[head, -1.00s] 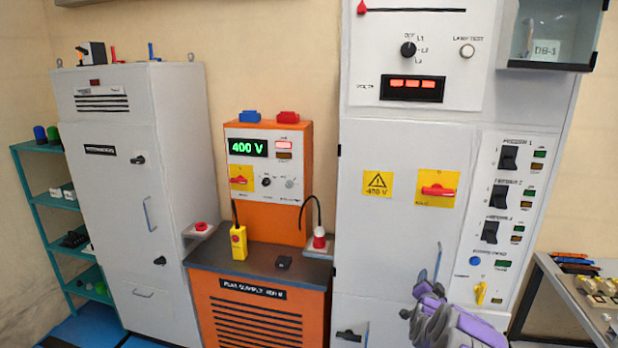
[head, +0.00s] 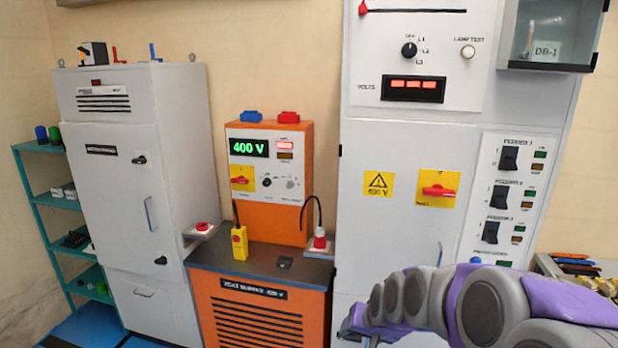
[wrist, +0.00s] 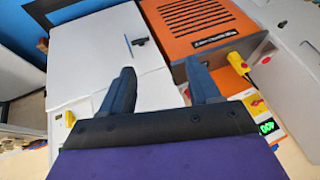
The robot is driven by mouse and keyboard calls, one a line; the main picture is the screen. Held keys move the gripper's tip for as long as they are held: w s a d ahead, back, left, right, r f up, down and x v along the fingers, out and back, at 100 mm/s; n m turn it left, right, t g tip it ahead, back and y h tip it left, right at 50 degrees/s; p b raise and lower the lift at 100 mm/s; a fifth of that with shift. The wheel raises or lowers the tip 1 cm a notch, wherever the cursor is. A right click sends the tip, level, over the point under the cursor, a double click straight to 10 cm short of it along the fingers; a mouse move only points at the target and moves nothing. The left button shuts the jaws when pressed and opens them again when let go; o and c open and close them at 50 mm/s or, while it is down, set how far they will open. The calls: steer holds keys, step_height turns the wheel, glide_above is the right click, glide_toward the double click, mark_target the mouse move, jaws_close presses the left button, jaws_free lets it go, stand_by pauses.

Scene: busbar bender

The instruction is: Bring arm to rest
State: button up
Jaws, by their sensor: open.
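My gripper (wrist: 163,72) shows in the wrist view with its two dark fingers spread apart and nothing between them. Beyond the fingers is the pale front of a tall cabinet. In the head view my purple and grey arm stretches across the lower right, in front of the tall grey cabinet (head: 395,245). Its far end is low by that cabinet's lower left side, and the fingers are hard to make out there.
A grey cabinet (head: 125,215) and a teal shelf (head: 50,200) stand further left. A bench (head: 570,265) is partly hidden behind my arm at right.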

steer(key=s+d+r+n+g+h, duration=0.1)
steer(key=s+g, duration=0.6)
steer(key=s, duration=2.8)
steer(key=shift+s+d+n+g+h, duration=0.35)
steer(key=shift+d+n+h, duration=0.3)
steer(key=shift+d, duration=0.2)
steer(key=shift+c, duration=0.4)
